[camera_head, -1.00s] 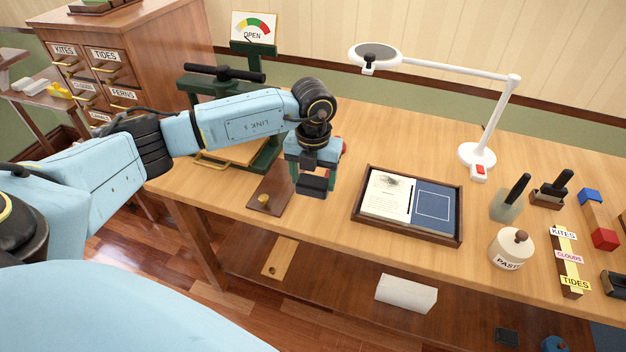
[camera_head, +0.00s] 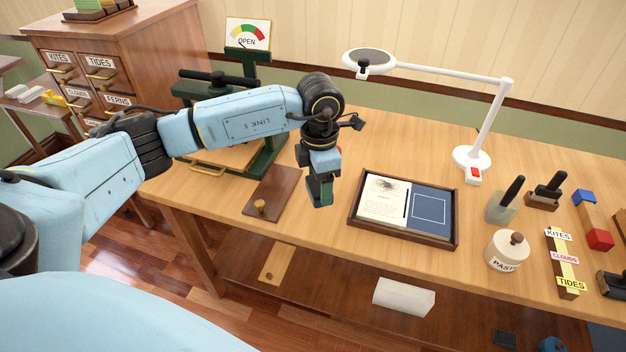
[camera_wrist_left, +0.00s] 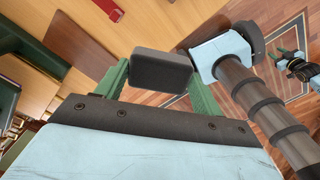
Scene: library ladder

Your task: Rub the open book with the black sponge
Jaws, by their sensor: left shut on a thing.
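The open book (camera_head: 387,200) lies in a dark wooden tray on the table, with a dark smudge at the top of its white page and a blue panel on its right side. My left gripper (camera_head: 319,190) hangs above the table, left of the book and apart from it. In the left wrist view, its green fingers are shut on the black sponge (camera_wrist_left: 161,71). The sponge is hard to make out in the head view. My right gripper is not in the head view; a gripper of mine (camera_wrist_left: 291,62) shows small at the right of the left wrist view, its jaws unclear.
A dark wooden board with a brass knob (camera_head: 261,207) lies left of the book. A white lamp (camera_head: 473,160), a paste jar (camera_head: 507,251) and brushes stand to the right. A green press (camera_head: 262,150) is behind my arm.

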